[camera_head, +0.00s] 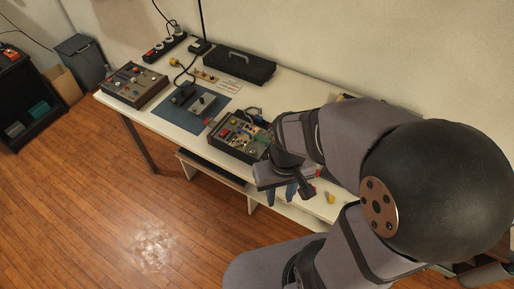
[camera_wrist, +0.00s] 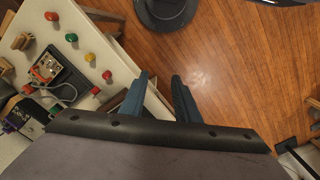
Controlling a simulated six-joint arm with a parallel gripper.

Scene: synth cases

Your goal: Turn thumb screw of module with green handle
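My gripper (camera_wrist: 160,75) shows in the wrist view with its two blue fingers apart and nothing between them. It hangs over the table's front edge and the wooden floor. In the head view my arm reaches over the table's right half and hides part of it. An open case (camera_head: 238,135) full of small modules and coloured parts lies just left of my wrist. I cannot make out a green handle or a thumb screw for certain. The wrist view shows an orange-red module (camera_wrist: 46,68) with a cable, left of my gripper and apart from it.
Red, green and yellow knobs (camera_wrist: 89,57) stand on the white table (camera_wrist: 112,62) in the wrist view. A grey panel case (camera_head: 135,84), a blue mat (camera_head: 216,100) with a device, and a black case (camera_head: 239,67) occupy the table's left. Open floor (camera_head: 120,200) lies in front.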

